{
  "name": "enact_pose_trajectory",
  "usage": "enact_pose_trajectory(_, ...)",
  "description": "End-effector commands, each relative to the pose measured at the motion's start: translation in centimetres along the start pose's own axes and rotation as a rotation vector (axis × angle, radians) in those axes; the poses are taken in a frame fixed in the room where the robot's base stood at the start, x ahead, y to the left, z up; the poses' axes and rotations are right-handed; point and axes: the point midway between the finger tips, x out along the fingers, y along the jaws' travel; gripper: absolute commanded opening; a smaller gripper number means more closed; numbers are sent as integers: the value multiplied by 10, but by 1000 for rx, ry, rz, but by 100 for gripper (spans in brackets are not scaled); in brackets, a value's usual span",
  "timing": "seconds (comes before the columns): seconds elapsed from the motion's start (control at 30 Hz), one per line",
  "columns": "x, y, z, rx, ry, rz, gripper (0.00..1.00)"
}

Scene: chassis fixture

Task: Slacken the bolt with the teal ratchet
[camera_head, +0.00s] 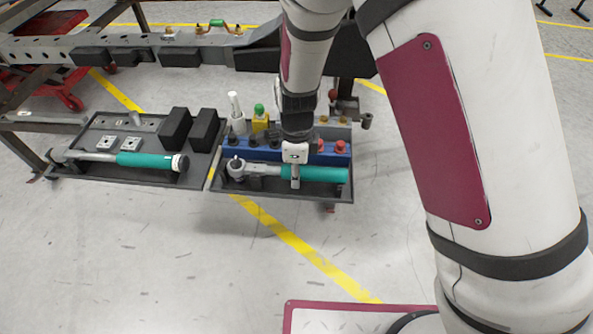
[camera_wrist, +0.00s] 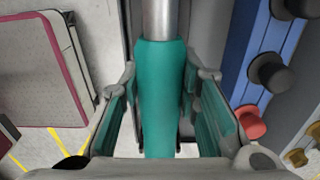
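A teal-handled ratchet (camera_head: 325,174) lies in the right tray (camera_head: 275,195), its round metal head at the left end. My gripper (camera_head: 295,180) is over it, pointing down near where the grey shaft meets the handle. In the wrist view, the teal handle (camera_wrist: 163,100) runs between the two fingers of my gripper (camera_wrist: 162,110), with a gap visible on each side, so the gripper is open around or just above it. Exact height is unclear. I cannot make out which bolt the task means; the chassis beam (camera_head: 135,50) stands behind the trays.
The left tray (camera_head: 110,181) holds another teal-handled tool (camera_head: 145,160), black blocks (camera_head: 175,128) and small metal plates. Behind the ratchet are a blue rack (camera_head: 262,153) with knobs, a white bottle (camera_head: 236,110) and a yellow-green one (camera_head: 260,117). Floor in front is clear.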

Motion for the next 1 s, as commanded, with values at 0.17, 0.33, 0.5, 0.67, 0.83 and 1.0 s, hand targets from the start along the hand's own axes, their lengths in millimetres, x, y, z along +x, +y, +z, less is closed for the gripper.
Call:
enact_pose_trajectory(0.17,0,0,0,0,-1,-1,0)
enact_pose_trajectory(0.33,-6,0,0,0,-1,-2,0)
enact_pose_trajectory(0.5,-18,0,0,0,-1,-2,0)
enact_pose_trajectory(0.67,-29,0,0,0,-1,-2,0)
enact_pose_trajectory(0.83,-40,0,0,0,-1,-2,0)
enact_pose_trajectory(1.0,-52,0,1,0,-1,-1,0)
